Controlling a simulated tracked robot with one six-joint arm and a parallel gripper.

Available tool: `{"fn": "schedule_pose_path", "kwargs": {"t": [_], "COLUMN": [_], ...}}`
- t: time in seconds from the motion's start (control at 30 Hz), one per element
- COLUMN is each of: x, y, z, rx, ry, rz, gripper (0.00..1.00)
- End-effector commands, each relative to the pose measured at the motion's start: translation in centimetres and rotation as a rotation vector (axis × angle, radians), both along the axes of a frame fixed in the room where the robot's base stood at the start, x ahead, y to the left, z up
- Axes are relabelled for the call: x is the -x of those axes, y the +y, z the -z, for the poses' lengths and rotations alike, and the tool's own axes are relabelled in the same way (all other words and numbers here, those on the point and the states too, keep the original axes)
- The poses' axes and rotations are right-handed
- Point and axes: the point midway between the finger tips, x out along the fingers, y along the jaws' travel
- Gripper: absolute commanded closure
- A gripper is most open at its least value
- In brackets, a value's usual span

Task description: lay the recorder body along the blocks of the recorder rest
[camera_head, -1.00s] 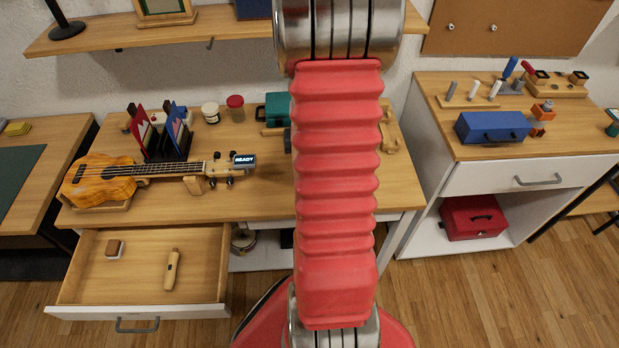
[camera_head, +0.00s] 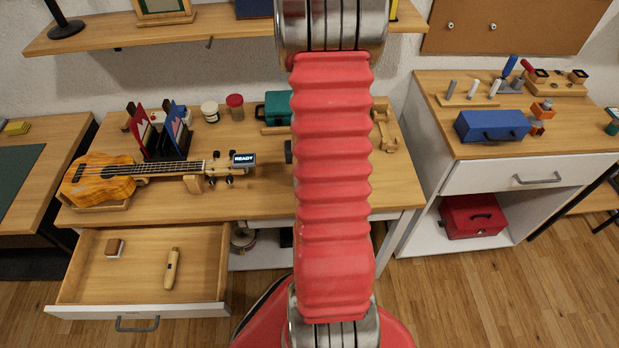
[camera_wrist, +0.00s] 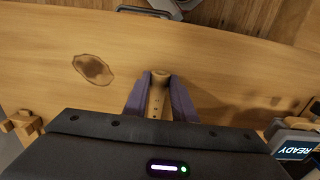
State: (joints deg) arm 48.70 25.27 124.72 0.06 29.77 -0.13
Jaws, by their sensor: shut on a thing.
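In the wrist view the recorder body (camera_wrist: 157,97), a light wooden tube with small holes, sits between the two purple-grey fingers of my gripper (camera_wrist: 160,82). The gripper is shut on it. Its near end is hidden by the dark gripper housing. The tube is over the bare wooden tabletop; I cannot tell its height. Wooden blocks, likely the recorder rest (camera_head: 385,130), stand on the table right of my arm in the head view. A wooden block also shows at the left edge of the wrist view (camera_wrist: 22,126). My arm hides the gripper in the head view.
A ukulele (camera_head: 105,178) lies on the table's left, beside the READY display (camera_head: 243,159). A drawer (camera_head: 140,280) stands open below, holding a cream recorder piece (camera_head: 172,268) and a brown-and-white block (camera_head: 114,247). A teal case (camera_head: 277,108) stands behind. Bare tabletop lies at the front.

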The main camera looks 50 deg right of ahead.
Motion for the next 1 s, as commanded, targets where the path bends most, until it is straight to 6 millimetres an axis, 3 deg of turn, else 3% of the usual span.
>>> {"fn": "schedule_pose_path", "kwargs": {"t": [0.17, 0.2, 0.43, 0.77, 1.0], "x": [0.0, 0.0, 0.0, 0.0, -0.1], "y": [0.0, 0.0, 0.0, 0.0, -0.1], "z": [0.1, 0.1, 0.1, 0.0, -1.9], "rx": [0.0, 0.0, 0.0, 0.001, 0.003], "ry": [0.0, 0.0, 0.0, -0.001, -0.003], "rz": [0.0, 0.0, 0.0, 0.0, 0.0], "gripper": [1.0, 0.75, 0.58, 0.57, 0.57]}}
